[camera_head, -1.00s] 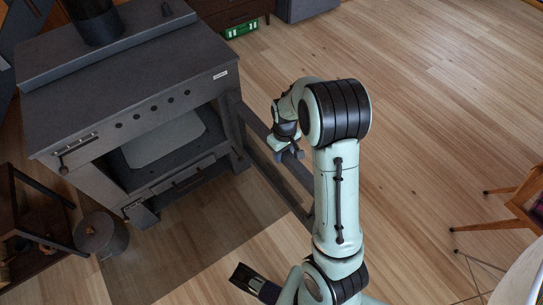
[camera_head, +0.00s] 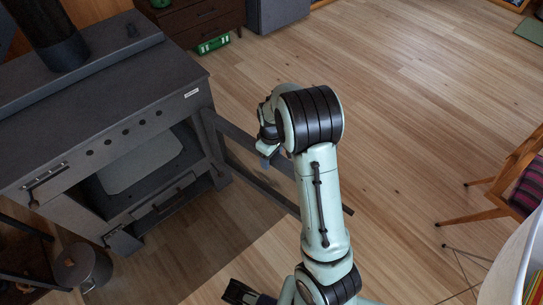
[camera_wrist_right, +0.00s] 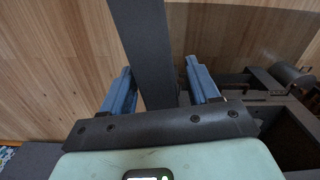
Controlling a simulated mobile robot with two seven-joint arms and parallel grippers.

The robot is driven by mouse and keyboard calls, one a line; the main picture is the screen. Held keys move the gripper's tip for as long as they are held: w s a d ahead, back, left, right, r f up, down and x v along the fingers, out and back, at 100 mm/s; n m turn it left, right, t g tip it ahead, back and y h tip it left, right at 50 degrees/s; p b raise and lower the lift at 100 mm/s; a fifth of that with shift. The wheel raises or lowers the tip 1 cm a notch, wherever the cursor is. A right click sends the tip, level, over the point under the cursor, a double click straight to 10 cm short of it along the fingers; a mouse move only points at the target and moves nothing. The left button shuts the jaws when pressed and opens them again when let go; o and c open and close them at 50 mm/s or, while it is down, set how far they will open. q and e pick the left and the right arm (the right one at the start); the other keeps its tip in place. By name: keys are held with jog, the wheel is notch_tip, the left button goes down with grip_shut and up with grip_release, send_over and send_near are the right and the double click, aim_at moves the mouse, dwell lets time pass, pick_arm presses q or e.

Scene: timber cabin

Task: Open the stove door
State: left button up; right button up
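The dark grey stove (camera_head: 110,110) stands at the left of the head view, its firebox opening in plain sight. The stove door (camera_head: 232,134), a dark frame, stands swung wide open from the right side of the opening. My right gripper (camera_head: 267,156) is at the door's upper bar. In the wrist view the dark door bar (camera_wrist_right: 150,55) passes between the two blue fingers of this gripper (camera_wrist_right: 160,88). The fingers are apart, with gaps visible beside the bar.
A dark bucket (camera_head: 86,265) stands by the stove's lower left. A wooden chair (camera_head: 510,185) and a pale table edge (camera_head: 505,270) are at the right. A drawer cabinet (camera_head: 200,20) is behind. The wooden floor between is clear.

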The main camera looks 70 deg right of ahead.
jog(key=shift+r, duration=0.1)
pick_arm(q)
jog(key=s+d+r+g+p, duration=0.1)
jog(key=s+d+r+p, duration=0.1)
jog(key=s+r+p, duration=0.1)
jog(key=s+r, duration=0.1)
jog(key=s, duration=0.1)
jog(key=shift+s+d+r+g+h+p, duration=0.25)
jog(key=shift+s+g+h+p, duration=0.05)
jog(key=shift+g+h, duration=0.1)
pick_arm(e)
notch_tip(320, 180, up, 13)
